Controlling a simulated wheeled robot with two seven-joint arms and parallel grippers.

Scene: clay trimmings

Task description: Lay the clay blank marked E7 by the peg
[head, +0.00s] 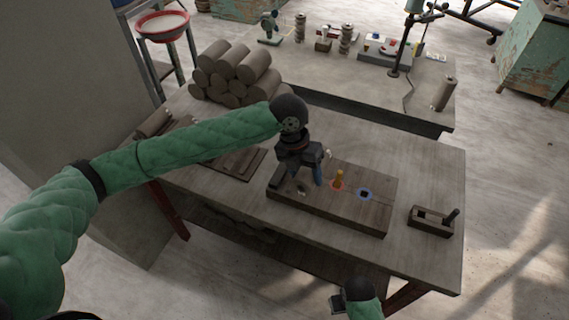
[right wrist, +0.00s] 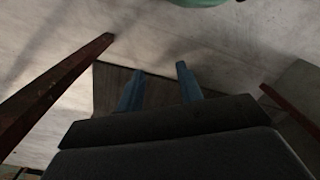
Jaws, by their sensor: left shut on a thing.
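My left gripper (head: 310,178) is low over the left part of a dark wooden board (head: 345,208) on the table. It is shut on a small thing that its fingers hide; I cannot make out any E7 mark.
A wooden plane-like tool (head: 432,221) lies right of the board. A flat dark board (head: 238,163) lies to its left. Clay-coloured rolls (head: 232,72) are stacked at the back left. The table (head: 390,150) is clear behind the board.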

